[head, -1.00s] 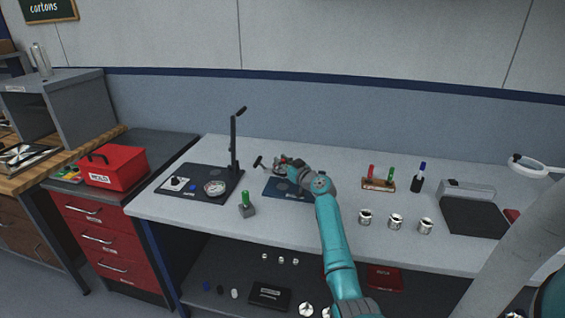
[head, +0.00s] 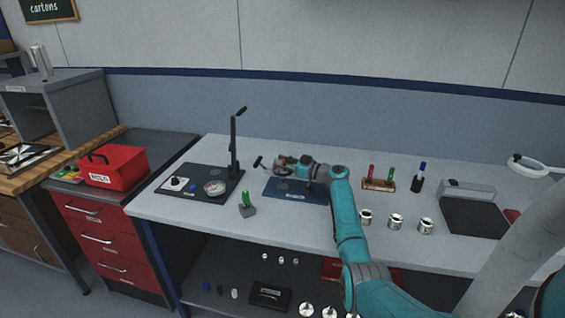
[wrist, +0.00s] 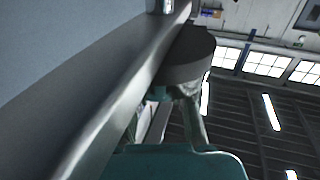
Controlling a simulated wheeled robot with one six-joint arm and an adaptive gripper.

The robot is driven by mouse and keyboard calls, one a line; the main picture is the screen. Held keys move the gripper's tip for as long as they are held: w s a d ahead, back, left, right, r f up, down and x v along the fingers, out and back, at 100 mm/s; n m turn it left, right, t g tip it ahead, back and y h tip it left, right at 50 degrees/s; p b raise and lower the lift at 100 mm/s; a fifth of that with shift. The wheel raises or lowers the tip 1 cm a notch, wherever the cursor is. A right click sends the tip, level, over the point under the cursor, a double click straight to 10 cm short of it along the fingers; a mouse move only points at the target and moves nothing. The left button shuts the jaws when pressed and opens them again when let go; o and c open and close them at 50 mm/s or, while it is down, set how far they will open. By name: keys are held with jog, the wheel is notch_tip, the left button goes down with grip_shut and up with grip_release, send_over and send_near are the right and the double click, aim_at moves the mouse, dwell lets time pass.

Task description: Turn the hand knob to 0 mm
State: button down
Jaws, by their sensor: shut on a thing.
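A small fixture with a black T-shaped bar (head: 258,161) at its left end stands on a dark blue plate (head: 300,194) at the middle of the bench. My gripper (head: 281,162) is at this fixture, pointing left, and is shut on what appears to be the hand knob. The gripper and forearm hide most of the knob in the head view. In the wrist view a dark grey round part (wrist: 187,58) is close up, beside a long grey surface. I cannot read any scale or mm mark.
To the left a dark plate carries a dial gauge (head: 215,188), a black knob (head: 176,182) and an upright black post (head: 234,145). A green-topped block (head: 247,205) is in front. A red and green pen rack (head: 379,184) and several metal housings (head: 395,221) are to the right.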

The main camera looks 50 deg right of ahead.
jog(key=c, duration=1)
grip_release()
jog(key=s+d, duration=0.1)
jog(key=s, duration=1.1)
jog(key=shift+d, duration=0.1)
